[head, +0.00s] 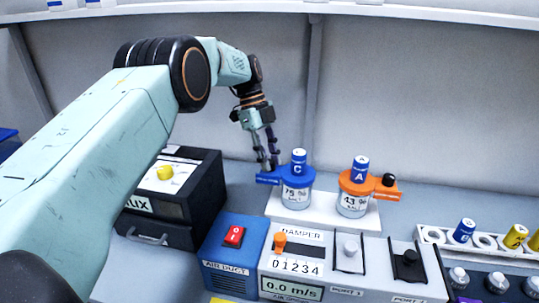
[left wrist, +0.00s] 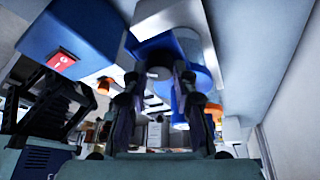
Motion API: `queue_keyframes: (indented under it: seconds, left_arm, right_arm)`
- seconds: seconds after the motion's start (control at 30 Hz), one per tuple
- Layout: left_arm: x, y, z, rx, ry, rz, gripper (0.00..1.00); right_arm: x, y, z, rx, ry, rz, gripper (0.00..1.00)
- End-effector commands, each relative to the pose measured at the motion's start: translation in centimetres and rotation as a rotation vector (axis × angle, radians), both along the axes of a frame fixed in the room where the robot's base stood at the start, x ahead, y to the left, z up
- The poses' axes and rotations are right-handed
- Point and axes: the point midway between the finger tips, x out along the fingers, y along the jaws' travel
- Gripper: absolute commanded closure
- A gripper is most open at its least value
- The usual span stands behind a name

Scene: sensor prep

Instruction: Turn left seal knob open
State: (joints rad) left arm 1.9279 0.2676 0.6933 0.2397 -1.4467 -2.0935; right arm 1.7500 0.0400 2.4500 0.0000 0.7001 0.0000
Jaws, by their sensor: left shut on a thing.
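A jar with a blue seal (head: 297,176) and a "75 %" label stands on a white stand; a blue vial marked C is upright in its top. Its blue side knob (head: 268,179) points left. My left gripper (head: 268,165) reaches down from above, its fingers shut on this knob. In the left wrist view, the fingers (left wrist: 167,80) lie against the blue seal (left wrist: 165,50), and the exact contact is partly hidden. A second jar with an orange seal (head: 355,183), a "43 %" label and vial A stands to the right. My right gripper is not in view.
A blue air duct box (head: 225,262) with a red switch (head: 234,237) and a damper panel (head: 290,267) stand in front. A black box (head: 190,205) with a yellow knob is at left. A vial rack (head: 485,254) is at right. The back wall is close behind.

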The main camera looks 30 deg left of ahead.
Motion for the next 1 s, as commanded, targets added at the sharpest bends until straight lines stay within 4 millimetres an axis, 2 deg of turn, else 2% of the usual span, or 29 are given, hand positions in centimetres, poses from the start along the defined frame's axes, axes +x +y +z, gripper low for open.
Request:
queue_keyframes:
  seconds: [0.3,0.8,0.83,1.0]
  left_arm:
    - [0.13,0.28,0.09,0.005,-0.004,-0.101,1.00]
    - [0.24,0.31,0.22,0.005,-0.008,-0.117,1.00]
    - [0.24,0.31,0.22,0.005,-0.008,-0.117,0.72]
    - [0.20,0.21,0.16,0.004,-0.007,-0.117,0.58]
  right_arm:
    - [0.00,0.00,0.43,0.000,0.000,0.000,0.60]
    - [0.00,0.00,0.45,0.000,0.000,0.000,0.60]
    - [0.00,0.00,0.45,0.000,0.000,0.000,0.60]
    - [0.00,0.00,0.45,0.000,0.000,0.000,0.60]
